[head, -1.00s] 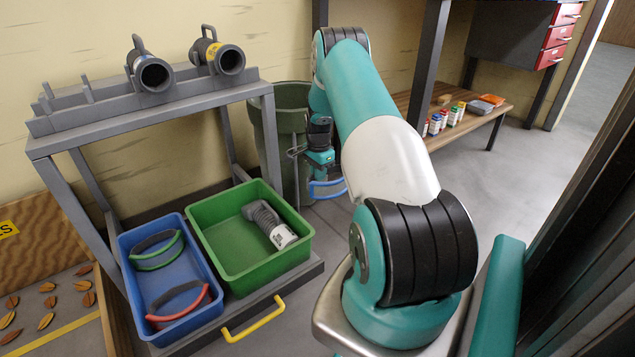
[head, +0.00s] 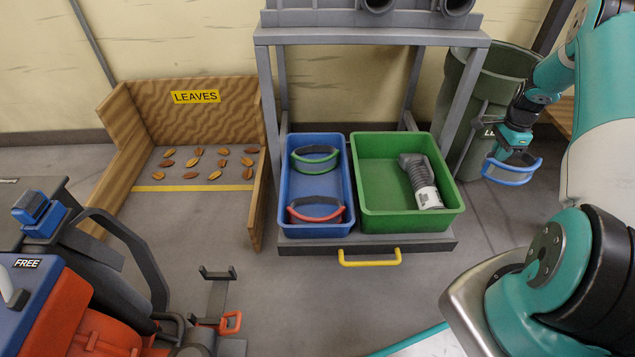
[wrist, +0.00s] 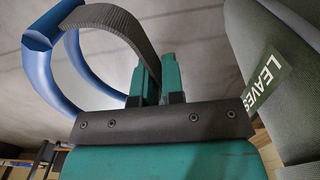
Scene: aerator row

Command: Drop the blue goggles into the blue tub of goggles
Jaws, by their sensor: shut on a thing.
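The blue goggles (head: 512,171) hang from my gripper (head: 518,143) at the right, in front of the dark green bin. In the wrist view my gripper (wrist: 155,85) is shut on the grey strap of the blue goggles (wrist: 45,55), with the blue frame to the left of the fingers. The blue tub (head: 287,227) stands on the low shelf of the grey rack, left of my gripper and well apart from it. In the tub lie green-framed goggles (head: 315,160) at the back and red-framed goggles (head: 316,209) at the front.
The dark green bin (head: 465,100) is behind my gripper. A wooden leaf bay (head: 200,120) and an orange-blue machine (head: 85,310) are at the left.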

